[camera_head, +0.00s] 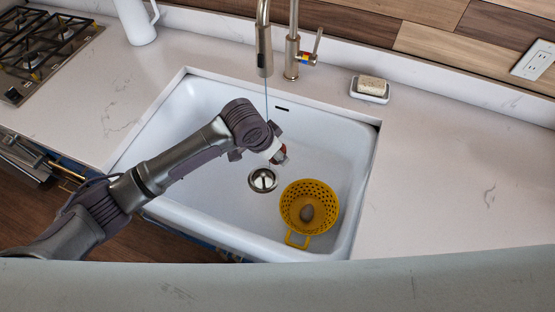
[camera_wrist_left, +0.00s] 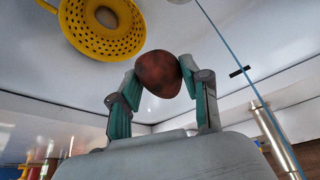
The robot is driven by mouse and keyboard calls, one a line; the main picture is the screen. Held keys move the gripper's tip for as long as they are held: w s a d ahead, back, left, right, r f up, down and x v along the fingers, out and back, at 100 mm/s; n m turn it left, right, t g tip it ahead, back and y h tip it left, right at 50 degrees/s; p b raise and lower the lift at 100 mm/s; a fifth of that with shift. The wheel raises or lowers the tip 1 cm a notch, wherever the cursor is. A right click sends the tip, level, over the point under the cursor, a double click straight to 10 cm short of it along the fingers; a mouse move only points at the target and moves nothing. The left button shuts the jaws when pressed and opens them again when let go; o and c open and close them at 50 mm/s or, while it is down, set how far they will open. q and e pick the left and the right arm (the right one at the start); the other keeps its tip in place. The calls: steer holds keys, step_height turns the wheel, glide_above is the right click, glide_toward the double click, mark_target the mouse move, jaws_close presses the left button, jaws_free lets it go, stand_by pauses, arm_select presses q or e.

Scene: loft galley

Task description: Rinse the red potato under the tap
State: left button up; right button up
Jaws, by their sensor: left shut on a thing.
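The red potato (camera_wrist_left: 158,76) is dark red and sits between the fingertips of my left gripper (camera_head: 277,154), which is shut on it. In the head view only a bit of the potato shows, mostly hidden by the gripper. The gripper is over the sink basin, above and behind the drain. The tap (camera_head: 264,52) hangs over the basin's back part, and a thin blue stream (camera_head: 266,98) runs down from it. In the left wrist view the stream (camera_wrist_left: 240,70) passes to the right of the potato, apart from it in that picture. My right gripper is not in view.
A yellow colander (camera_head: 291,200) with a brownish, potato-like thing (camera_head: 307,213) in it stands in the white sink (camera_head: 345,165), right of the drain (camera_head: 263,180). A sponge (camera_head: 372,85) lies in a dish behind. A stove (camera_head: 35,45) is at left. The right counter is clear.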

arm_select(q)
steer(key=w+a+f+b, duration=0.2)
steer(key=w+b, duration=0.4)
steer(key=w, duration=0.4)
steer(key=shift+w+a+b, duration=0.3)
steer(key=shift+a+b, duration=0.1)
steer(key=shift+a, duration=0.4)
steer(key=shift+d, duration=0.1)
steer(key=shift+w+d+f, duration=0.1)
steer(key=shift+w+d, duration=0.05)
steer(key=shift+d, duration=0.35)
steer(key=shift+p, duration=0.3)
steer(key=shift+s+a+p, duration=0.2)
steer(key=shift+a+p, duration=0.4)
steer(key=shift+p, duration=0.05)
steer(key=shift+d, duration=0.1)
steer(key=shift+w+d, duration=0.2)
steer(key=shift+d, duration=0.3)
